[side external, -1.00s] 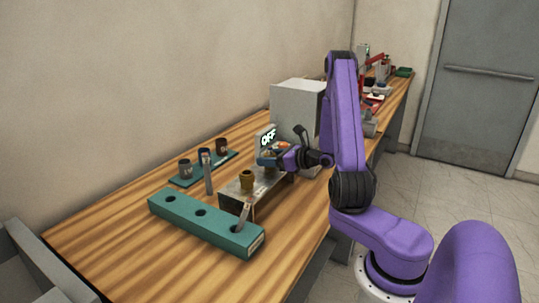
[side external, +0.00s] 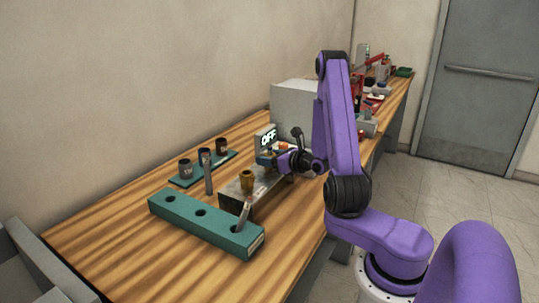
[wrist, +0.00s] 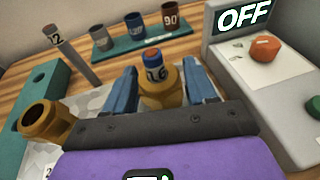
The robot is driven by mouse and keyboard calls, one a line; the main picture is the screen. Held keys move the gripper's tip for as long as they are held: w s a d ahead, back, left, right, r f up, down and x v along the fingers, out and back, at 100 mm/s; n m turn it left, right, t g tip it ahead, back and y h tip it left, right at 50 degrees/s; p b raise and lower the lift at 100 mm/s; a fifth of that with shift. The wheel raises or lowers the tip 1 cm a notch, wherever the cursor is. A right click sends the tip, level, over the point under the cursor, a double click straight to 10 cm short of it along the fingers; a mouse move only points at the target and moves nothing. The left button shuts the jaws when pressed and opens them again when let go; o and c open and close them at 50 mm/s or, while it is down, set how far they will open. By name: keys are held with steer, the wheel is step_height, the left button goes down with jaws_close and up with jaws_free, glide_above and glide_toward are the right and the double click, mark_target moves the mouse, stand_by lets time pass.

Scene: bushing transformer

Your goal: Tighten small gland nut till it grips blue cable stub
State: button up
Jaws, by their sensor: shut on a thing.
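In the wrist view, the small brass gland nut (wrist: 166,92) sits between my two blue fingers. The blue cable stub (wrist: 153,62) stands upright out of its top, with a dark marked sleeve and an orange-red end. My gripper (wrist: 160,88) is shut on the nut from both sides. In the side view, my gripper (side external: 272,157) is at the far end of the metal plate (side external: 236,189), and hides most of this nut. Whether the nut touches the stub all round cannot be told.
A second, wider brass gland (wrist: 46,122) stands left, open and empty. A grey box with an OFF display (wrist: 243,16) and orange knob (wrist: 264,48) stands right.

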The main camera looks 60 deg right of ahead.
steer(key=shift+a, duration=0.1)
steer(key=m+g+h, duration=0.1)
steer(key=m+h, duration=0.1)
steer(key=shift+h, duration=0.3)
steer(key=o, duration=1.4)
steer(key=shift+s, duration=0.15)
steer(key=shift+v, duration=2.85)
